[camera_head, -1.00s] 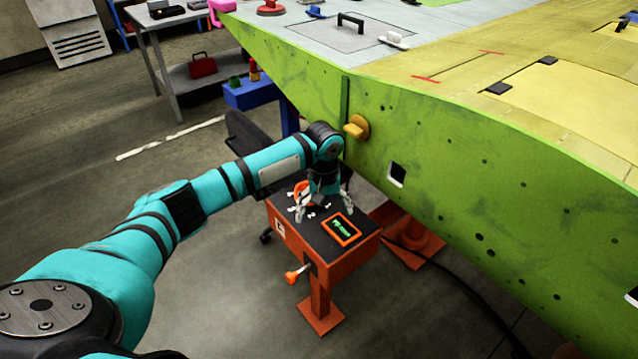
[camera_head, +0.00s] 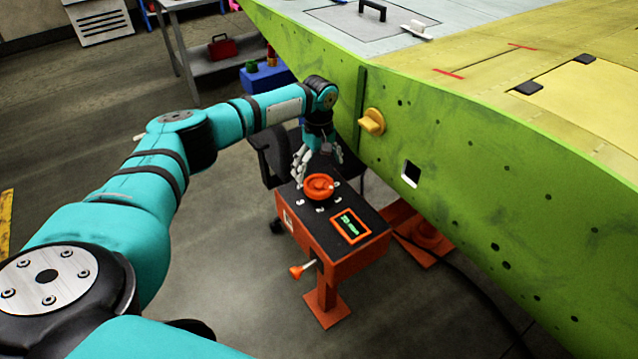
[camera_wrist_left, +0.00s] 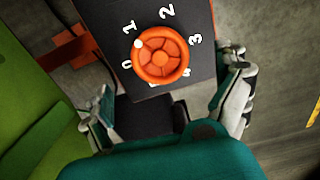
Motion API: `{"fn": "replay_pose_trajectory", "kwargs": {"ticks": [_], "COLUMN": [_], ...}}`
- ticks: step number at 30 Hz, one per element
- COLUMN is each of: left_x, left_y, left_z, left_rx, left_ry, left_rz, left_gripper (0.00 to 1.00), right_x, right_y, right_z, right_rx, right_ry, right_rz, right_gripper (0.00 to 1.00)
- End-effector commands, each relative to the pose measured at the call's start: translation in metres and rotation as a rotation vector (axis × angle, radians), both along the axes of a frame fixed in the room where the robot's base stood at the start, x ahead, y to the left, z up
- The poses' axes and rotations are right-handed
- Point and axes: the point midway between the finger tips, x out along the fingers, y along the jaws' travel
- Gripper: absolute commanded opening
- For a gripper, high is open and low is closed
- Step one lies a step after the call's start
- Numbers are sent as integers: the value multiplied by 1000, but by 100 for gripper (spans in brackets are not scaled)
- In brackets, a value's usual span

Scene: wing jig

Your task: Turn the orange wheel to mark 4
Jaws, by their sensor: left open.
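The orange wheel (camera_head: 319,187) sits on the dark top of an orange pedestal. In the left wrist view, the wheel (camera_wrist_left: 162,56) has a white dot (camera_wrist_left: 138,44) on its rim, between the printed 0 and 1, closer to the 1. The marks 2 and 3 are clear there; a mark below the wheel's right side is hard to read. My left gripper (camera_head: 319,168) is open and empty, pointing down just behind the wheel, apart from it. In the left wrist view its fingers are spread wide below the wheel. My right gripper is not seen.
A screen (camera_head: 352,226) with green text too small to read is on the pedestal (camera_head: 340,262), with an orange-tipped handle (camera_head: 297,271) on its front. The green wing panel (camera_head: 470,190) with a yellow knob (camera_head: 372,121) rises close on the right. A dark chair (camera_head: 268,160) stands behind.

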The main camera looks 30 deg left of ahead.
Motion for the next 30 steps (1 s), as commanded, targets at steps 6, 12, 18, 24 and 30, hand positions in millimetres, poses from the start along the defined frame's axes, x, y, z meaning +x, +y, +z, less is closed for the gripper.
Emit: {"fn": "replay_pose_trajectory", "kwargs": {"ticks": [6, 12, 18, 24, 30], "left_x": [0, 0, 0, 0, 0], "left_y": [0, 0, 0, 0, 0], "left_z": [-43, -62, -66, -66, -66], "left_rx": [1, -1, 1, 0, 0], "left_ry": [2, 0, 0, 0, -1], "left_rz": [1, 0, 0, -1, -1], "left_gripper": [100, 100, 100, 93, 67], "right_x": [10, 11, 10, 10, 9], "right_y": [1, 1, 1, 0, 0], "right_z": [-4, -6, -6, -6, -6], "right_rx": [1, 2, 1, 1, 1], "right_ry": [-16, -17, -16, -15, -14], "right_rz": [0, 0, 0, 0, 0], "right_gripper": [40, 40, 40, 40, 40]}}
